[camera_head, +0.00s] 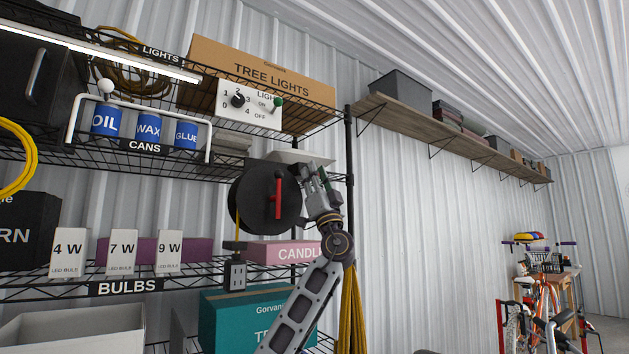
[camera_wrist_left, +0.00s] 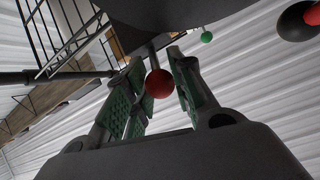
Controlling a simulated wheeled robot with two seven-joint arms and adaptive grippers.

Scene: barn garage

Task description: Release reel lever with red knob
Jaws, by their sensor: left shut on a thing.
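The black reel (camera_head: 252,200) is mounted at the shelf's right end, with a red crank handle (camera_head: 278,196) on its face. My left gripper (camera_head: 308,172) is at the reel's right side. In the left wrist view, my left gripper (camera_wrist_left: 163,72) has its green-padded fingers on either side of the lever's dark stem (camera_wrist_left: 152,54) and red knob (camera_wrist_left: 159,84), and is shut on the lever. The knob sits between the fingers, on the palm side. In the head view my gripper hides this lever. My right gripper is not in view.
Wire shelves (camera_head: 150,267) hold boxes, bulbs and cans around the reel. A black shelf post (camera_head: 349,170) stands close to my gripper's right. A light-switch panel (camera_head: 249,104) with a green knob (camera_head: 278,101) is above. Wall space to the right is free below the wooden shelf (camera_head: 450,135).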

